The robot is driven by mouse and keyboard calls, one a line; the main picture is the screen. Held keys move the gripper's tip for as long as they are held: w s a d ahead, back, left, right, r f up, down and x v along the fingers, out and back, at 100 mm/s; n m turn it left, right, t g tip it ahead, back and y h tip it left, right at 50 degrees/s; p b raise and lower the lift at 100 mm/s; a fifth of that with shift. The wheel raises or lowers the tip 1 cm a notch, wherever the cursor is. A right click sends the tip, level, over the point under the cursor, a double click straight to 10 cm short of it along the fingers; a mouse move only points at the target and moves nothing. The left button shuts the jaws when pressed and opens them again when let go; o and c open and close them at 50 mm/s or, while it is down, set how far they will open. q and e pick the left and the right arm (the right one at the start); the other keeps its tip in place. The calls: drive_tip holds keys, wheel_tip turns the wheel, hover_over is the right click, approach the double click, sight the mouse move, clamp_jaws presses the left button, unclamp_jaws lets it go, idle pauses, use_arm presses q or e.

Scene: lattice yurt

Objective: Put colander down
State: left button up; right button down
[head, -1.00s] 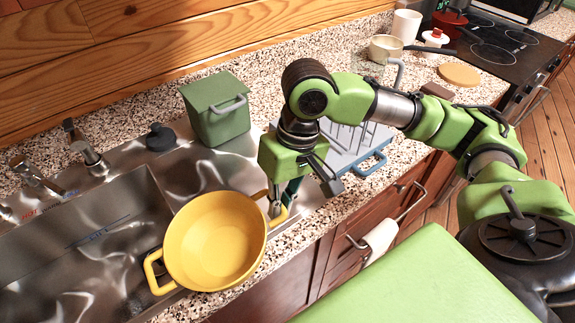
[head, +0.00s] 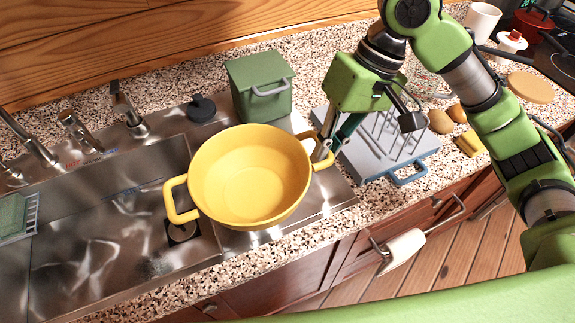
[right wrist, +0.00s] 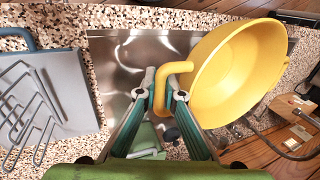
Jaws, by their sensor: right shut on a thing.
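The yellow colander (head: 250,178) is a round two-handled pan, held over the right part of the steel sink unit. My right gripper (head: 322,157) is shut on its right handle. In the right wrist view, the fingers of my right gripper (right wrist: 162,88) close on the handle, and the colander (right wrist: 238,72) extends to the right, looking empty inside. In the head view its left handle hangs over the basin's edge near the drain. I cannot tell whether its bottom touches the steel. My left gripper is not in view.
The steel sink basin (head: 95,235) lies left of the colander. A green lidded bin (head: 262,88) stands behind it. A grey dish rack (head: 375,150) with a blue handle is to the right. Taps line the back, with a dark stopper (head: 202,108) nearby. Several small foods lie beyond the rack.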

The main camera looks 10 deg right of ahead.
drive_tip(key=w+d+f+p, duration=0.1)
drive_tip(key=w+f, duration=0.2)
drive_tip(key=w, duration=0.1)
drive_tip(key=w+d+f+p, duration=0.1)
drive_tip(key=w+f, duration=0.2)
drive_tip(key=w, duration=0.1)
drive_tip(key=w+d+f+p, duration=0.1)
drive_tip(key=w+f, duration=0.3)
drive_tip(key=w, duration=0.1)
drive_tip(key=shift+d, duration=0.15)
wheel_tip(320, 180, down, 3)
drive_tip(key=shift+r+p, duration=0.2)
drive_tip(key=shift+p, duration=0.55)
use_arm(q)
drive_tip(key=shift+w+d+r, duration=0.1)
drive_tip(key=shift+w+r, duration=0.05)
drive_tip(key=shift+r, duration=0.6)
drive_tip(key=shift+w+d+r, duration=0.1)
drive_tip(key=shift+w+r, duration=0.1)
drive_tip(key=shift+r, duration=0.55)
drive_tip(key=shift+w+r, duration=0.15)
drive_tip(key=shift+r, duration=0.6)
use_arm(e)
drive_tip(key=c, duration=2.2)
unclamp_jaws()
drive_tip(key=shift+o, duration=0.2)
